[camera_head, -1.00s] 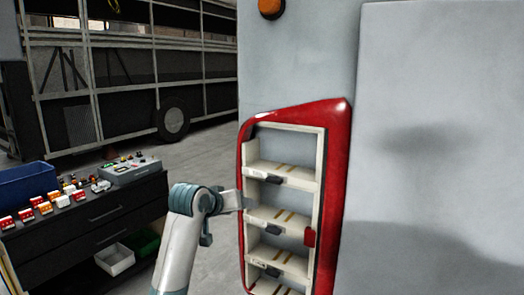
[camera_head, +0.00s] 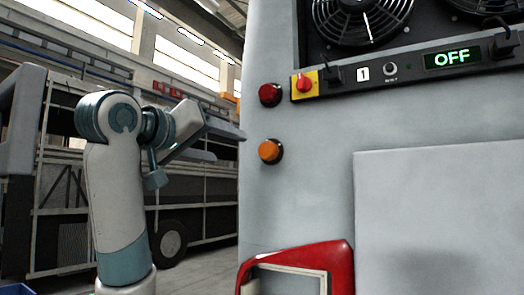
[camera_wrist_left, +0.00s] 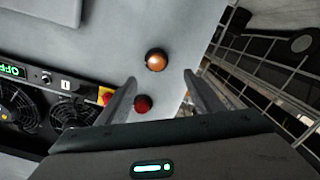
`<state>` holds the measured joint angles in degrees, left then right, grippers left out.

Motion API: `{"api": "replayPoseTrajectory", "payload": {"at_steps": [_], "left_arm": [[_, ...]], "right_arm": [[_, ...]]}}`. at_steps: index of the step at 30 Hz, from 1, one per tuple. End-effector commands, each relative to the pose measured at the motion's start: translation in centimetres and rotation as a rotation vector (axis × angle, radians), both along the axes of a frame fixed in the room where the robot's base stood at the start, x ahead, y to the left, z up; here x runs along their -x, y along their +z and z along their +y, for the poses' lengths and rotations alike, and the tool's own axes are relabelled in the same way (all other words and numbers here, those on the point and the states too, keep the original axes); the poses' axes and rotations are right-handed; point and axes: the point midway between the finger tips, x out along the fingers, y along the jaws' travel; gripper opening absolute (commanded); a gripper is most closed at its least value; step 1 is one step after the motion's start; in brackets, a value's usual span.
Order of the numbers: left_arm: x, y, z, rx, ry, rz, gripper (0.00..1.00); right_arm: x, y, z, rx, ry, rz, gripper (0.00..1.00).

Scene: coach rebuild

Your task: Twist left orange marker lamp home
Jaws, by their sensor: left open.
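The orange marker lamp (camera_head: 270,151) is a round dome in a dark ring on the grey coach panel, below a red lamp. It also shows in the left wrist view (camera_wrist_left: 156,60), ahead of and roughly between the fingertips. My left gripper (camera_head: 228,140) is raised to the left of the lamp, open and empty, apart from it. In the left wrist view its two fingers (camera_wrist_left: 160,77) point toward the panel. Whether the lamp sits fully seated cannot be told. My right gripper is in neither view.
The red lamp (camera_head: 270,94) sits just above, also seen in the wrist view (camera_wrist_left: 142,103). A red-yellow rotary switch (camera_head: 305,85), an OFF display (camera_head: 452,59) and fans (camera_head: 360,18) are at upper right. A red-framed compartment (camera_head: 342,268) is below.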

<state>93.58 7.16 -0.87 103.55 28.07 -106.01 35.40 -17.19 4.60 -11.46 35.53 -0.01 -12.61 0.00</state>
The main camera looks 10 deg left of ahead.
Motion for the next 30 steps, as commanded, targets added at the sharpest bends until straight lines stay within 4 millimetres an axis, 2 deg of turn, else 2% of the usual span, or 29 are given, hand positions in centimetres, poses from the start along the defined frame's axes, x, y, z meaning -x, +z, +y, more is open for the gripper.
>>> {"api": "replayPoseTrajectory", "payload": {"at_steps": [1,4,17,23,30], "left_arm": [[0.7,0.8,0.0,0.001,-0.002,-0.009,0.60],[1.2,1.5,0.0,0.005,-0.005,-0.016,0.60],[1.1,1.6,-0.1,0.005,-0.005,-0.016,0.60],[-0.1,1.7,-0.6,0.005,-0.006,-0.014,0.60],[-3.4,1.9,-1.7,0.005,-0.006,-0.011,0.60]], "right_arm": [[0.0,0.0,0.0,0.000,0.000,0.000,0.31],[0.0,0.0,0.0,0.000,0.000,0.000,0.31],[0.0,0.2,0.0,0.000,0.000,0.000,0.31],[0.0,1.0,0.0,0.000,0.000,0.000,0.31],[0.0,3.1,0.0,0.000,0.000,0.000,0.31]]}}
